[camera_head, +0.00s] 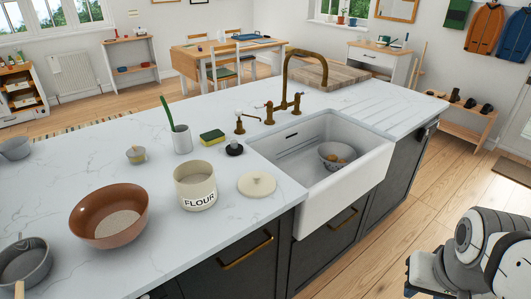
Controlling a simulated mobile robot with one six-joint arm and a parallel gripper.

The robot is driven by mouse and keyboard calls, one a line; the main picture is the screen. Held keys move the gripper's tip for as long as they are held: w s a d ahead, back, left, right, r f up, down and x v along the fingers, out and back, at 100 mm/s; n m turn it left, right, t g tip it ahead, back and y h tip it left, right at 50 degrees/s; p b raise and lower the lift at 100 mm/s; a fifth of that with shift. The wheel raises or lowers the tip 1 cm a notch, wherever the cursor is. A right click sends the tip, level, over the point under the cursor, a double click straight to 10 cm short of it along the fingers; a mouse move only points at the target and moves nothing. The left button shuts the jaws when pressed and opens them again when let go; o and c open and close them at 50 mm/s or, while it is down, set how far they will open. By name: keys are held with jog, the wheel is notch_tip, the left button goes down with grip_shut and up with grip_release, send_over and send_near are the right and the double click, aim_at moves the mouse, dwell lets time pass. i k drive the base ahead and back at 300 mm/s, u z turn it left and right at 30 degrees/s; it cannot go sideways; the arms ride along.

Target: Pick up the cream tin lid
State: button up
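My arm shows at the lower right, over the wooden floor and well away from the lid. The dark end part of it (424,276) appears to be my gripper, partly cut off by the frame's bottom edge. Its fingers cannot be made out. Nothing touches the lid.
The white sink (340,195) holds a grey bowl (337,155), with a brass tap (290,90) behind. A black plug (234,149), sponge (212,137) and brush pot (181,139) stand behind the lid. A brown bowl (110,215) is left. The counter's front edge is near the lid.

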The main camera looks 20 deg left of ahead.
aim_at(257, 184)
jog(key=u, duration=0.65)
jog(key=i, duration=0.95)
jog(key=u, duration=0.6)
jog(key=k, duration=0.9)
jog(key=u, duration=0.2)
jog(key=i, duration=0.9)
jog(key=z, duration=0.05)
